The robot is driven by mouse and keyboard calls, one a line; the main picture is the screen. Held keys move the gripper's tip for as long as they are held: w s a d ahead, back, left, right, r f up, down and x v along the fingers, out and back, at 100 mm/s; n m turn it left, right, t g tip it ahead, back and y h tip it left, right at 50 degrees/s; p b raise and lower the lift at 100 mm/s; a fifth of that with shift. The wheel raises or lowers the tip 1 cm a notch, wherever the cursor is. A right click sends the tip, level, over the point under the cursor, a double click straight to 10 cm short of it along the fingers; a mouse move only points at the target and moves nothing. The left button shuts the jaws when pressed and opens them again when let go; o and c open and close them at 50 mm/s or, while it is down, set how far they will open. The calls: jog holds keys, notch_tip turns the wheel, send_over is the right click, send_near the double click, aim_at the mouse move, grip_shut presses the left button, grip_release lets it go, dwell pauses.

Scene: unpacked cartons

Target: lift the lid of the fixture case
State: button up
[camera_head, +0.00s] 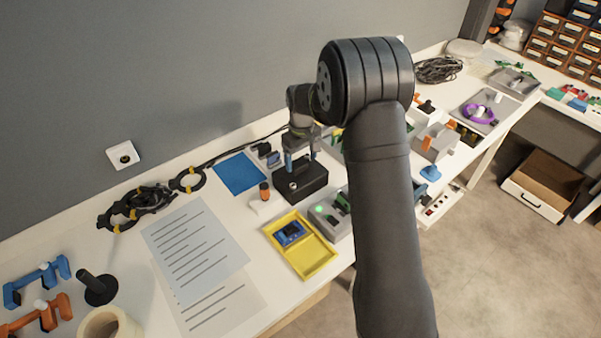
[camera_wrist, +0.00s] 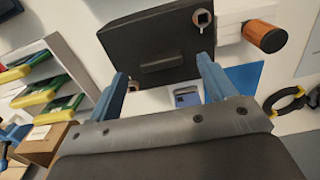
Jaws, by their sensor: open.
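The fixture case is a black box (camera_head: 305,183) on the white workbench in the head view, just left of my arm. My gripper (camera_head: 301,162) is over the case, pointing down. In the wrist view its two blue fingers (camera_wrist: 163,70) are apart, one on each side of the lip, with nothing visibly gripped. Whether they touch the case I cannot tell.
An orange-capped cylinder on a white block (camera_head: 264,191) stands close left of the case. A blue mat (camera_head: 239,174) lies behind it. An open yellow case (camera_head: 318,258) and a grey box with a green light (camera_head: 322,212) are in front. Black cables (camera_head: 135,206) lie farther left.

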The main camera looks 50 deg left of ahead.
aim_at(300, 166)
jog(key=f, duration=0.3)
jog(key=shift+a+f, duration=0.2)
jog(key=shift+f, duration=0.05)
jog(key=c, duration=1.1)
jog(key=shift+r, duration=0.1)
jog(key=shift+r, duration=0.65)
notch_tip(300, 166, up, 3)
jog(key=w+d+r, duration=0.2)
jog(key=d, duration=0.1)
jog(key=w+d+r, duration=0.2)
jog(key=d, duration=0.1)
jog(key=w+d+r, duration=0.2)
jog(key=d, duration=0.2)
jog(key=shift+w+r, duration=0.1)
jog(key=shift+r, duration=0.25)
